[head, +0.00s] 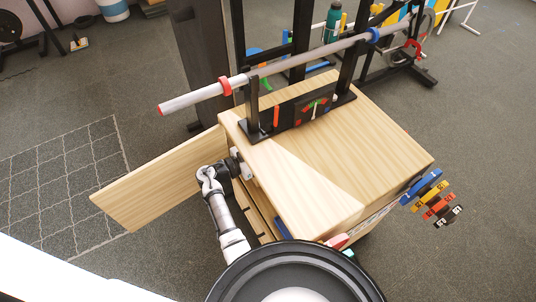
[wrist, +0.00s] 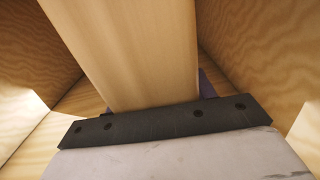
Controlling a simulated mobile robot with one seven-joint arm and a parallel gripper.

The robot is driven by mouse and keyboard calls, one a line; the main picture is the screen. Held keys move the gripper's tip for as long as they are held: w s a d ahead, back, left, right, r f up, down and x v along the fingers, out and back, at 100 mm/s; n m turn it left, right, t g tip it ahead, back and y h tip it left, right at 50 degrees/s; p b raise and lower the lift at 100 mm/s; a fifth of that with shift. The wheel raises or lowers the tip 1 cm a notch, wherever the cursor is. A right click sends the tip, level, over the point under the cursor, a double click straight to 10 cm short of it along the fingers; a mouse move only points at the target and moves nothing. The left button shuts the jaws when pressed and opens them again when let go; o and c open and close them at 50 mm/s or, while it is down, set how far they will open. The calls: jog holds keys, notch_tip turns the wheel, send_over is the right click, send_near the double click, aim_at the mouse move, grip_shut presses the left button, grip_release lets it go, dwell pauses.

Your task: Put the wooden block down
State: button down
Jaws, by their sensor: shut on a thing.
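The wooden block (wrist: 135,50) is pale and smooth and fills the middle of the wrist view, reaching up from the dark bar of my gripper (wrist: 160,122). My gripper is shut on the block; its fingertips are mostly hidden. In the head view my gripper (head: 243,165) is at the open side of a wooden cabinet (head: 385,150), just under the edge of its top. The block cannot be made out in the head view. Whether its far end touches anything cannot be told.
Wooden walls (wrist: 265,50) stand close on both sides of the block in the wrist view. The cabinet's door (head: 160,180) stands open to the left. A barbell (head: 290,67) rests on a black stand on top. Coloured numbered tags (head: 435,200) hang at the right.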

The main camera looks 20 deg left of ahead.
jog(key=shift+w+d+f, duration=0.1)
jog(key=shift+w+d, duration=0.3)
jog(key=shift+f, duration=1.85)
jog(key=c, duration=0.5)
grip_release()
jog(key=shift+r, duration=0.15)
jog(key=shift+r, duration=0.2)
jog(key=b+v, duration=0.2)
jog(key=v, duration=1)
jog(key=shift+f, duration=0.1)
